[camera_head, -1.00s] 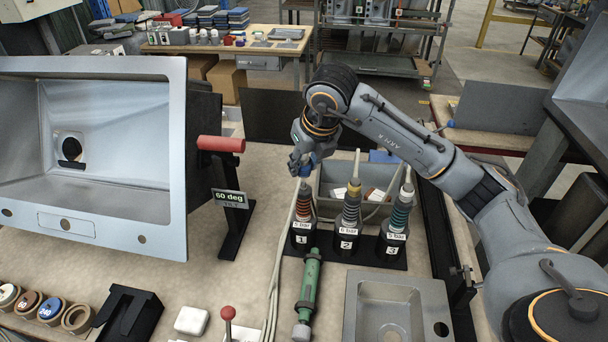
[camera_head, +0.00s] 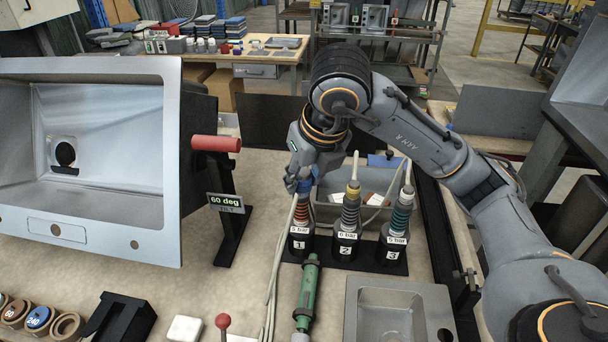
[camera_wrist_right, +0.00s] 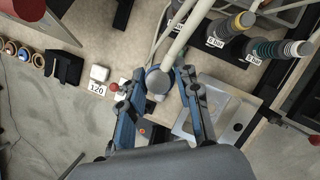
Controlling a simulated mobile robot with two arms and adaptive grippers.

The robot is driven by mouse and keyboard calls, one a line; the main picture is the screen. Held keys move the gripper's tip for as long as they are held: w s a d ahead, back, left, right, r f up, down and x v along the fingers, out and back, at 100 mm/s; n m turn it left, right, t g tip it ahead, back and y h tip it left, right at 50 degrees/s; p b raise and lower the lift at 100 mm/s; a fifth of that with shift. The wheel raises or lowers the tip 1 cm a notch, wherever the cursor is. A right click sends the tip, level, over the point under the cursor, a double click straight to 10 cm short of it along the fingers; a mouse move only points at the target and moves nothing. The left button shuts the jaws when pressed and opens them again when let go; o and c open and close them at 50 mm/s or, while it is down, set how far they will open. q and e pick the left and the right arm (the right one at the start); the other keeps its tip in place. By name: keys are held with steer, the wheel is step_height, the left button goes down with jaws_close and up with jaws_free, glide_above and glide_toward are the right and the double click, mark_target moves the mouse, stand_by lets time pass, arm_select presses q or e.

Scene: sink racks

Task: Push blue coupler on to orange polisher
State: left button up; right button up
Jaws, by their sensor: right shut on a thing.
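My right gripper (camera_head: 298,183) has blue fingers and is at the top of the orange-ringed coupler (camera_head: 301,213) at stand 1. A green tool (camera_head: 307,290) lies in front of stand 1. My left gripper is out of view.
A large sink (camera_head: 100,90) fills the left, with a red handle (camera_head: 215,143) and a "60 deg" sign. A small steel sink (camera_head: 397,310) is at the front right. A grey bin (camera_head: 325,208) stands behind the couplers. Loose hoses hang beside stand 1.

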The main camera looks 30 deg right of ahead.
stand_by(0.4)
steer(key=shift+w, duration=0.3)
steer(key=shift+y, duration=0.3)
steer(key=w, duration=0.1)
steer(key=w+d+p, duration=0.1)
steer(key=w, duration=0.1)
steer(key=w+p, duration=0.1)
steer(key=w, duration=0.1)
steer(key=shift+w+d+f, duration=0.25)
steer(key=shift+d+f, duration=0.1)
steer(key=shift+f, duration=0.05)
steer(key=shift+n, duration=0.5)
steer(key=w+d+f, duration=0.1)
steer(key=w, duration=0.1)
steer(key=w+d+f+p, duration=0.1)
steer(key=w, duration=0.1)
steer(key=w+d+p, duration=0.1)
steer(key=d, duration=0.1)
steer(key=shift+w+f, duration=0.4)
jaws_close()
steer(key=shift+w+d+f, duration=0.2)
steer(key=shift+w+d, duration=0.05)
steer(key=shift+w, duration=0.05)
